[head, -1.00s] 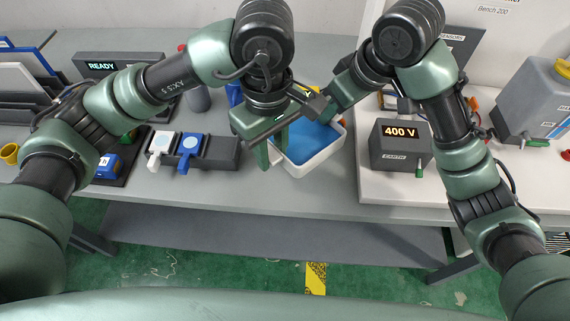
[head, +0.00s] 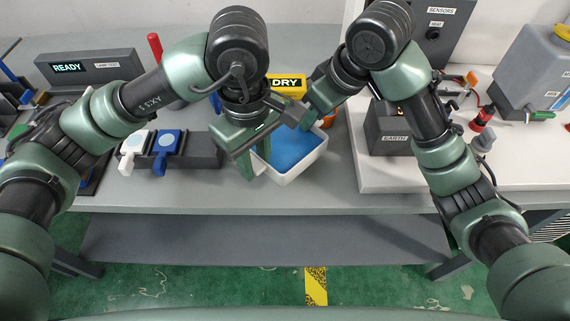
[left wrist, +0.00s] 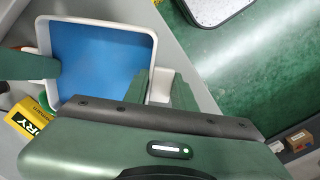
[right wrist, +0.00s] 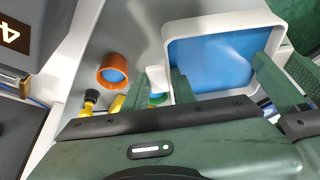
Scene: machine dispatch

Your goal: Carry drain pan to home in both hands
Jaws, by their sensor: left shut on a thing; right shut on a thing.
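The drain pan (head: 314,158) is a white tray with a blue inside, and it shows over the grey bench in the head view. My left gripper (head: 250,160) is shut on its left side. My right gripper (head: 312,115) is shut at its far right side, partly hidden by my wrists. In the left wrist view the pan (left wrist: 153,50) lies beyond the fingers. In the right wrist view its white rim (right wrist: 225,22) and a white tab between the fingers show. I cannot tell whether the pan touches the bench.
A yellow DRY sign (head: 286,83) stands behind the pan. White and blue paddles (head: 165,150) on a dark block are to the left. An orange ring (right wrist: 113,69) lies near the pan. The bench front strip is clear.

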